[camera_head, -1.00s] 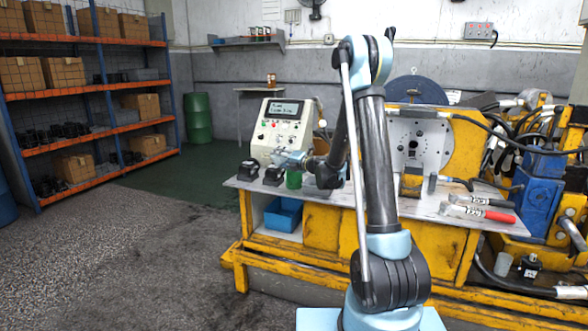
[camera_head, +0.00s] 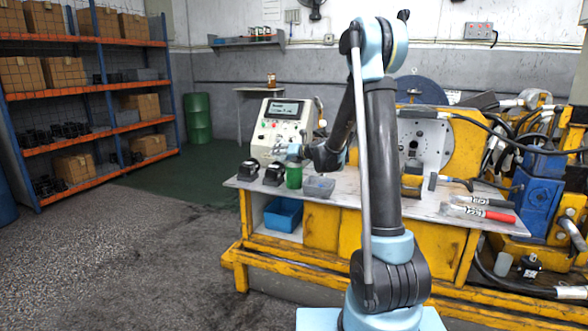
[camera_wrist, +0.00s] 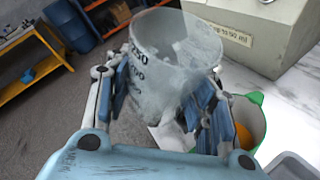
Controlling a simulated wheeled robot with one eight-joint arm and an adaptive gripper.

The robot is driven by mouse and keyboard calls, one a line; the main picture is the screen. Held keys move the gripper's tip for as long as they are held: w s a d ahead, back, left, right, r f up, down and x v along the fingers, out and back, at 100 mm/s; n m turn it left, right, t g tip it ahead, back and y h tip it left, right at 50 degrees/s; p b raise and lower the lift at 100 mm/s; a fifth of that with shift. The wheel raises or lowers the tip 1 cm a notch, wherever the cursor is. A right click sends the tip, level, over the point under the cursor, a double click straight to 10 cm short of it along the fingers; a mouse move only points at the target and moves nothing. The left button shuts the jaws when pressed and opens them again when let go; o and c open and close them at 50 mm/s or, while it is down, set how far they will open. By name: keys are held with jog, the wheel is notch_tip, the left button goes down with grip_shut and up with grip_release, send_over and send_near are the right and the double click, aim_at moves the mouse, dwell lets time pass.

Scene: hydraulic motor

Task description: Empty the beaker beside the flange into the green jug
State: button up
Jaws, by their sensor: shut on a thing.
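My gripper (camera_wrist: 165,110) is shut on a clear beaker (camera_wrist: 170,60) with dark graduation marks in the wrist view. Its walls look frosty, and I cannot make out any contents. In the head view my gripper (camera_head: 294,154) is above the bench's left part, over the green jug (camera_head: 294,176); the beaker is too small to make out there. The green jug's rim (camera_wrist: 258,98) also shows in the wrist view, below and right of the beaker, partly hidden by a finger. Something orange shows inside it.
A grey tray (camera_head: 319,187) stands right of the jug. A control box (camera_head: 283,130) stands behind, close to the held beaker. Black-topped objects (camera_head: 274,174) are left of the jug. Hand tools (camera_head: 480,211) lie on the bench's right. A translucent cup (camera_head: 502,264) stands low at right.

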jog(key=shift+w+d+f+n+h, duration=0.15)
jog(key=shift+d+n+h, duration=0.15)
jog(key=shift+n, duration=0.3)
jog(key=shift+w+d+f+n+h, duration=0.15)
jog(key=shift+n+h, duration=0.25)
jog(key=shift+n, duration=0.2)
jog(key=shift+d, duration=0.1)
jog(key=shift+w+d+f+n+t+h, duration=0.15)
jog(key=shift+d+n+h, duration=0.15)
jog(key=shift+n+h, duration=0.2)
jog(key=shift+w+d+f+n+t+h, duration=0.15)
jog(key=shift+d+n+h, duration=0.15)
jog(key=shift+n+h, duration=0.15)
